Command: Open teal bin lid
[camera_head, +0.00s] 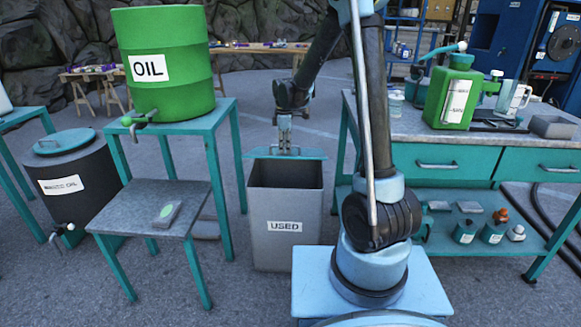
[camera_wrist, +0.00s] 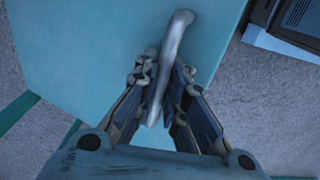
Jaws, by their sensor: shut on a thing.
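The grey bin (camera_head: 286,225) labelled USED stands on the floor left of my arm's base. Its teal lid (camera_head: 262,153) shows as a thin strip at the back of the mouth, lifted so that the dark inside of the bin is visible below it. My gripper (camera_head: 285,146) is over the lid, shut on its handle. In the wrist view my gripper (camera_wrist: 160,82) has both fingers against the pale grey handle (camera_wrist: 177,40), with the flat teal lid (camera_wrist: 85,50) behind. How the lid's back edge meets the bin is hidden.
A green oil drum (camera_head: 165,60) stands on a teal stand at left, with a low grey table (camera_head: 150,185) before it. A dark oil barrel (camera_head: 75,185) is farther left. A teal workbench (camera_head: 460,165) fills the right. Floor in front of the bin is clear.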

